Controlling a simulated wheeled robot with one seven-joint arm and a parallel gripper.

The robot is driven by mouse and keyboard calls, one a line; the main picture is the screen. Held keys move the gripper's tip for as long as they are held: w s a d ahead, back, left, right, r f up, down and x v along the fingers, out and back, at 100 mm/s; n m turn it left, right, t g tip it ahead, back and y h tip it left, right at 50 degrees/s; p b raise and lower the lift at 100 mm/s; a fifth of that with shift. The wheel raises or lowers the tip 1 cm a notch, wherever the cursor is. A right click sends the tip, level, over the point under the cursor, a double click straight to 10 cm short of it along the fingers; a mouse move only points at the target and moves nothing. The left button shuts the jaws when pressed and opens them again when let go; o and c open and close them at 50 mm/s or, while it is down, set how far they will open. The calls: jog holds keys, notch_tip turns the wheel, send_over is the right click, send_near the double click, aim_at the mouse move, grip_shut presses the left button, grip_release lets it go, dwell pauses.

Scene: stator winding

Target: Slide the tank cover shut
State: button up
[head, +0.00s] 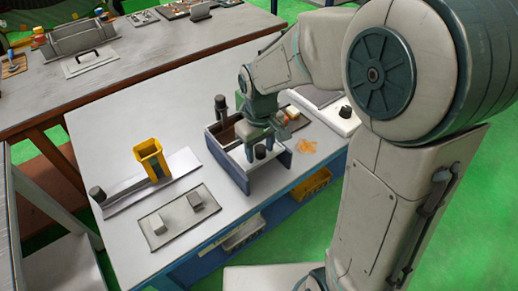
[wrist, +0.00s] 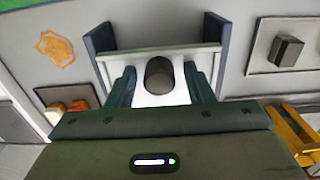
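The tank (head: 232,172) is a box with dark blue walls on the grey bench; its end also shows in the wrist view (wrist: 210,30). Part of its top near the back left looks open, with a brown inside. The white tank cover (wrist: 160,97) carries a dark round knob (wrist: 159,74), which also shows in the head view (head: 260,151). My gripper (wrist: 162,86) is over the tank, its fingers apart on either side of the knob, with a gap visible on both sides. In the head view my gripper (head: 258,148) hides much of the cover.
A yellow holder (head: 151,158) stands on a pale plate to the left. A grey plate with two small blocks (head: 178,216) lies in front of it. A dark post (head: 220,104) rises behind the tank. An orange mark (head: 308,147) is on the bench to the right.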

jog(key=shift+s+f, duration=0.1)
jog(key=shift+f, duration=0.1)
jog(key=c, duration=0.4)
jog(key=shift+w+a+f+p, duration=0.1)
jog(key=shift+w+a+p, duration=0.25)
jog(key=shift+w+a, duration=0.85)
jog(key=shift+w+a+r+p, duration=0.1)
jog(key=shift+w+a+p, duration=0.4)
jog(key=shift+w, duration=1.15)
jog(key=shift+w+a+f+p, duration=0.1)
jog(key=shift+w+a+p, duration=0.05)
jog(key=shift+w+a, duration=1.15)
jog(key=o, duration=0.5)
jog(key=shift+w+d, duration=0.15)
jog(key=shift+o, duration=1.1)
jog(key=shift+w+r+p, duration=0.1)
jog(key=shift+r+p, duration=0.2)
jog(key=shift+r, duration=0.05)
notch_tip(320, 180, up, 6)
jog(key=p, duration=0.3)
jog(key=shift+f+p, duration=0.15)
jog(key=shift+p, duration=0.2)
